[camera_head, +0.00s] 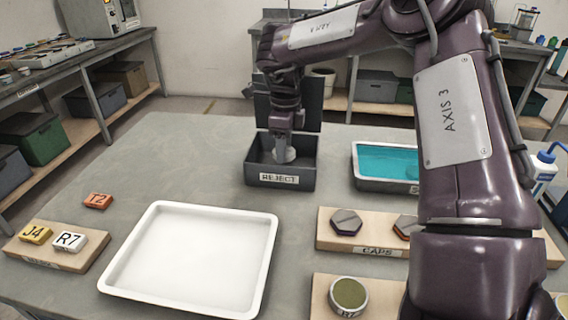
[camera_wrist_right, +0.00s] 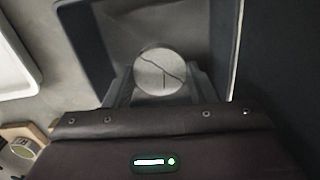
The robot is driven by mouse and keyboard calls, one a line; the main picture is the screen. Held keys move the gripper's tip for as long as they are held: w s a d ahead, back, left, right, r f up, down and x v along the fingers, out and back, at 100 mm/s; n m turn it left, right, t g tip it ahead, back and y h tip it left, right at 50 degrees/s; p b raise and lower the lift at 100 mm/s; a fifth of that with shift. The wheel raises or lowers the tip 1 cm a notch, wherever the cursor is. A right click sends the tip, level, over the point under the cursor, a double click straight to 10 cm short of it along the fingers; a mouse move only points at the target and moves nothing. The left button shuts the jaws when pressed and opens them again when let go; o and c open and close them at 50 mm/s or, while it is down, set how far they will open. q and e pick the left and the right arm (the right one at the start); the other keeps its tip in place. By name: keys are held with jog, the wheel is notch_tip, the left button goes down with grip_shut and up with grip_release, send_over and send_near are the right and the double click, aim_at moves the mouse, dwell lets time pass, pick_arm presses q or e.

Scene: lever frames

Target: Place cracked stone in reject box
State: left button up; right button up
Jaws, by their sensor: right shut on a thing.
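The reject box (camera_head: 282,179) is a dark grey open box with a raised lid at its back and a "REJECT" label on its front. My right gripper (camera_head: 284,150) reaches down into it from above. In the right wrist view my right gripper (camera_wrist_right: 160,88) is shut on a round pale grey stone (camera_wrist_right: 157,68) with dark crack lines across its face. The stone is inside the box's outline (camera_wrist_right: 85,50); I cannot tell whether it touches the floor. In the head view the stone (camera_head: 284,156) shows only partly below the fingers. My left gripper is not in view.
A white empty tray (camera_head: 190,258) lies front left. A tray of teal liquid (camera_head: 386,162) stands right of the box. Wooden holders with caps (camera_head: 346,222), a round green-topped piece (camera_head: 348,295) and labelled tiles (camera_head: 68,241) stand around. My right arm covers the right side.

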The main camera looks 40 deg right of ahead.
notch_tip(320, 180, down, 3)
jog(key=shift+s+f+b, duration=0.1)
jog(key=shift+f+b, duration=0.05)
jog(key=shift+b, duration=0.25)
jog(key=shift+f, duration=0.3)
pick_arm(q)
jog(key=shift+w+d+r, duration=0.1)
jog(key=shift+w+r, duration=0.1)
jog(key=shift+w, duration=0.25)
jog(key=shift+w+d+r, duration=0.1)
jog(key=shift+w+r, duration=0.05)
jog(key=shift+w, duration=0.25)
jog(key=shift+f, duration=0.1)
pick_arm(e)
jog(key=o, duration=0.9)
jog(key=shift+f, duration=0.15)
jog(key=shift+c, duration=0.2)
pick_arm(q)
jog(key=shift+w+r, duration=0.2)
